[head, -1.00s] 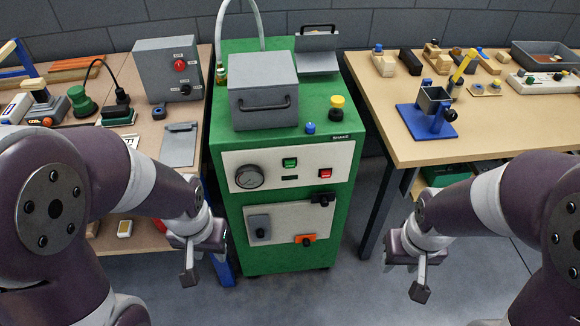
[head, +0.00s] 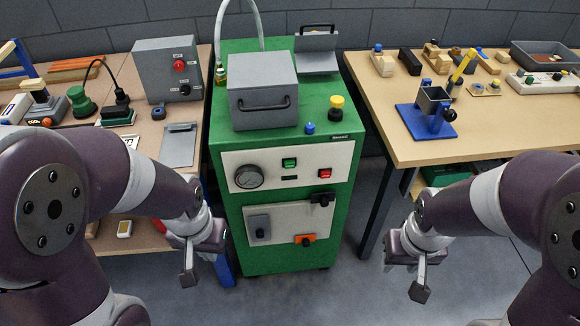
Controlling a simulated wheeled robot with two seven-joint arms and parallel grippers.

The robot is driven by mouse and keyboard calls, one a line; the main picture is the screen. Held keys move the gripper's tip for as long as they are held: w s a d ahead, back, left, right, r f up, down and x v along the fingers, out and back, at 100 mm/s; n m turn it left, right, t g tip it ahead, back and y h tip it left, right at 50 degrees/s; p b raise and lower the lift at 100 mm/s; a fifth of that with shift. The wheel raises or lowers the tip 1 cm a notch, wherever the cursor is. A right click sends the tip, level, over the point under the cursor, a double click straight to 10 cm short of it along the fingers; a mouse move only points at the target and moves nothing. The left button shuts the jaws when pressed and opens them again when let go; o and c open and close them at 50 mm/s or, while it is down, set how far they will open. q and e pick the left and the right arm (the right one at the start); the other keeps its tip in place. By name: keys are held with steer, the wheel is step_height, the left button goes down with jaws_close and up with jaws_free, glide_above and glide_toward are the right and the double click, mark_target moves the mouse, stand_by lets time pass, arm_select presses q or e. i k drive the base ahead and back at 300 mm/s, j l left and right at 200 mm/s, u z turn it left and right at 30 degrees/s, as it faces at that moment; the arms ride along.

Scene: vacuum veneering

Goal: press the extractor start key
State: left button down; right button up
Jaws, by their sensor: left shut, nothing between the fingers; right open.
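A green machine cabinet (head: 230,190) stands in the middle between two benches. Its upper front panel (head: 262,160) carries a round gauge (head: 249,177), a green key (head: 289,162) and a red key (head: 325,174). I cannot read which of these is the extractor start key. My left gripper (head: 188,278) is shut and empty, low in front of the left side of the cabinet. My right gripper (head: 418,292) is open and empty, to the right of the cabinet. Both are apart from the panel and lower than the keys.
A grey lidded box (head: 262,82), a blue knob (head: 310,128) and a yellow-black knob (head: 337,106) sit on the cabinet top. A lower panel (head: 280,222) has switches. The left bench holds a grey control box (head: 167,68); the right bench holds a blue clamp stand (head: 426,122).

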mark_target(289, 164)
steer(key=j+z, duration=0.15)
steer(key=z, duration=0.25)
steer(key=j+z, duration=0.2)
steer(key=z, duration=0.25)
steer(key=k+j+z, duration=0.1)
steer(key=z, duration=0.3)
